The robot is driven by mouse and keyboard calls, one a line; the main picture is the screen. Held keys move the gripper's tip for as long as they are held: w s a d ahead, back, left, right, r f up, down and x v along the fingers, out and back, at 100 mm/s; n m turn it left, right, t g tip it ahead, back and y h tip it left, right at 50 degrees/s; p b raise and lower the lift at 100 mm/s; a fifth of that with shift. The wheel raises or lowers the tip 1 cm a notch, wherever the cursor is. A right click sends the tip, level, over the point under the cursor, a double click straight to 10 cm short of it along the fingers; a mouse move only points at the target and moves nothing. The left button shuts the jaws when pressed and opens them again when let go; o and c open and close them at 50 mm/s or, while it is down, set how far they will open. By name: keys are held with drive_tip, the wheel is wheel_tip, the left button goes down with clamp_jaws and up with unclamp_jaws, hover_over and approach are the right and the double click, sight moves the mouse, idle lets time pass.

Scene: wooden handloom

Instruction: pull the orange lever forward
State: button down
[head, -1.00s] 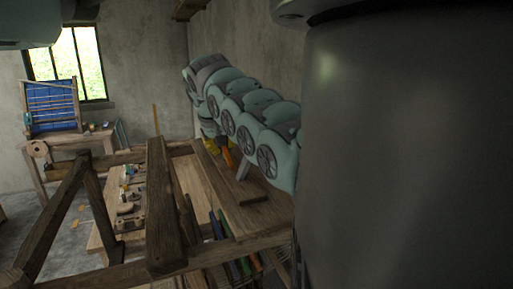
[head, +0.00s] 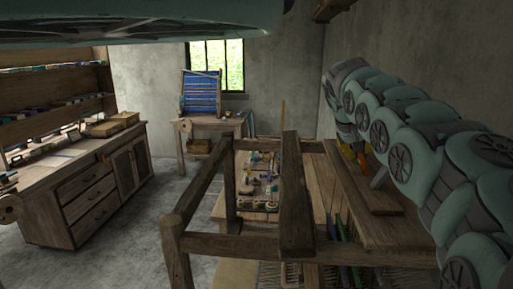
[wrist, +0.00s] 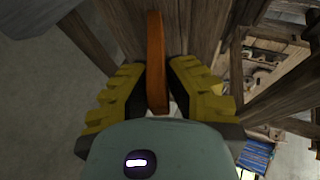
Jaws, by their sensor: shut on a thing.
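The orange lever (wrist: 156,62) is a long flat bar that stands between the two yellow ribbed fingers of my gripper (wrist: 157,88) in the wrist view. My gripper is shut on it, one finger on each side. In the head view only a small orange bit of the lever (head: 362,160) shows beyond my arm, beside the yellow of my gripper (head: 349,151). My arm hides most of the lever and its base there.
The wooden loom frame (head: 296,200) fills the middle foreground, with several coloured sticks in it. A workbench with drawers (head: 85,200) stands left. A small table (head: 205,125) with a blue-strung frame (head: 201,92) stands by the window. Grey floor is clear between bench and loom.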

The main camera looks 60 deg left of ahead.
drive_tip(key=c, duration=1)
unclamp_jaws()
drive_tip(key=shift+f, duration=0.1)
drive_tip(key=shift+s+r, duration=0.2)
drive_tip(key=shift+r, duration=0.4)
drive_tip(key=v, duration=1.1)
drive_tip(key=shift+s+f, duration=0.1)
drive_tip(key=shift+f, duration=0.05)
